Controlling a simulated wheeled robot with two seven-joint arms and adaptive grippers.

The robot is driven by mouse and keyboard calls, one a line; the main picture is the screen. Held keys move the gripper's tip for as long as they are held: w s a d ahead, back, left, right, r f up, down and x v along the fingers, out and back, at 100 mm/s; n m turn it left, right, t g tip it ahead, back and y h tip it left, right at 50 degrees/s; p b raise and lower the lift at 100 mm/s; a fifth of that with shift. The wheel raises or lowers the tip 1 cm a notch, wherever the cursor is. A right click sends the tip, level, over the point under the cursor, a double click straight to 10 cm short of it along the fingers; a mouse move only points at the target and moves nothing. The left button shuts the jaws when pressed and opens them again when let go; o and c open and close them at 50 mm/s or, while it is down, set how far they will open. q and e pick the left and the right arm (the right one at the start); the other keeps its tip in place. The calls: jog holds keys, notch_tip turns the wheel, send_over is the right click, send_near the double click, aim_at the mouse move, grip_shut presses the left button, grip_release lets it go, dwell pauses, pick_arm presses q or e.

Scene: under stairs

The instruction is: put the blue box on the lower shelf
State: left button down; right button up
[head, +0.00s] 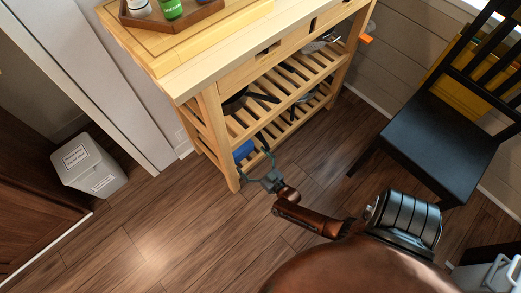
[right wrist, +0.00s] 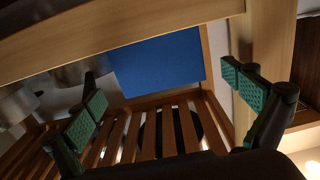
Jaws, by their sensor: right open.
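The blue box (head: 243,150) is at the near left end of the wooden kitchen cart's lower slatted shelf (head: 276,128), partly hidden by the cart's frame. My right gripper (head: 259,162) is open and empty at the cart's front, beside the near leg. Its green-padded fingers (right wrist: 165,88) are spread wide, with no visible contact with the box. My left gripper is not in view.
The upper slatted shelf (head: 256,109) holds dark cookware. A tray (head: 172,12) with bottles stands on the cart top. A black chair (head: 440,130) is at the right and a white bin (head: 89,166) at the left. The wooden floor (head: 160,235) before the cart is clear.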

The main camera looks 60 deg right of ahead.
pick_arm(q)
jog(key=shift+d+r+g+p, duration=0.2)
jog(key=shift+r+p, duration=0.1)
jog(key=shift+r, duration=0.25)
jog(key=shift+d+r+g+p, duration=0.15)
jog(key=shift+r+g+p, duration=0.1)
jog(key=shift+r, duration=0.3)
pick_arm(e)
jog(key=shift+v, duration=2.35)
jog(key=s+a+f+n+g+y, duration=0.3)
jog(key=s+a+g+y, duration=0.25)
jog(key=s+a, duration=0.8)
jog(key=s+a+r+g+y, duration=0.1)
jog(key=s+a+r+g, duration=0.1)
jog(key=s, duration=0.6)
jog(key=s+a+r+g, duration=0.3)
jog(key=s+a+r, duration=0.1)
jog(key=s, duration=0.5)
jog(key=shift+s+a+g+y, duration=0.3)
jog(key=shift+a+g+y, duration=0.05)
